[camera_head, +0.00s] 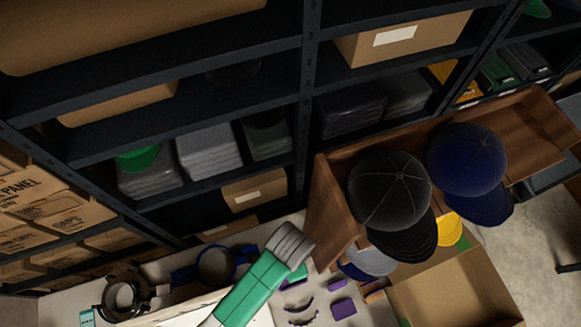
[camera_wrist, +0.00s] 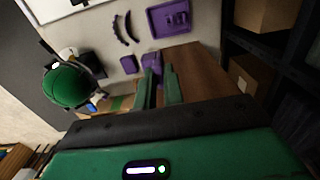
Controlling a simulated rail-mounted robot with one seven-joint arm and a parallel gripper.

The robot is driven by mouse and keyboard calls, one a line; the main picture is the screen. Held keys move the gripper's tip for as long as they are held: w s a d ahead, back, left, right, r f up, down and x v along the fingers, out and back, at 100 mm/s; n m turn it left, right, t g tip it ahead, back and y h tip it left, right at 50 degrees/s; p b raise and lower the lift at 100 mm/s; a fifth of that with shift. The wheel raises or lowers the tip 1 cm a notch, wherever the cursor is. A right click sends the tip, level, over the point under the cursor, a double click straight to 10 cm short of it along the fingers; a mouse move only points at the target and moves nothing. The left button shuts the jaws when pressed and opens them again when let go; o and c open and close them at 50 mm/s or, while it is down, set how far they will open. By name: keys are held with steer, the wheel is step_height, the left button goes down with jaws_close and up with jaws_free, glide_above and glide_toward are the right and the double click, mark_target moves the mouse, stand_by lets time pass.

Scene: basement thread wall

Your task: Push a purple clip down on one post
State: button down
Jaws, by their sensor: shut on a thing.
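My gripper (camera_wrist: 160,80) shows in the wrist view as two green fingers. They are shut on a small purple clip (camera_wrist: 152,62) at their tips, with the brown wooden surface behind. Other purple pieces lie on the pale surface beyond: a flat tray-like piece (camera_wrist: 170,18), thin curved strips (camera_wrist: 121,30) and a small block (camera_wrist: 129,65). In the head view, purple pieces (camera_head: 343,308) lie right of my green arm, and the gripper's fingertips are hidden. I cannot clearly make out a post in either view.
A wooden rack (camera_head: 325,215) carries a black cap (camera_head: 390,188) and a blue cap (camera_head: 466,160). An open cardboard box (camera_head: 455,290) stands below it. Dark shelves (camera_head: 200,45) fill the back. A green cap (camera_wrist: 66,86) is left of my fingers in the wrist view.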

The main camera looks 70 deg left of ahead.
steer(key=shift+d, duration=0.1)
steer(key=w+d, duration=0.4)
steer(key=d, duration=1.1)
steer(key=w+d, duration=0.4)
steer(key=d, duration=1.1)
steer(key=shift+w, duration=0.15)
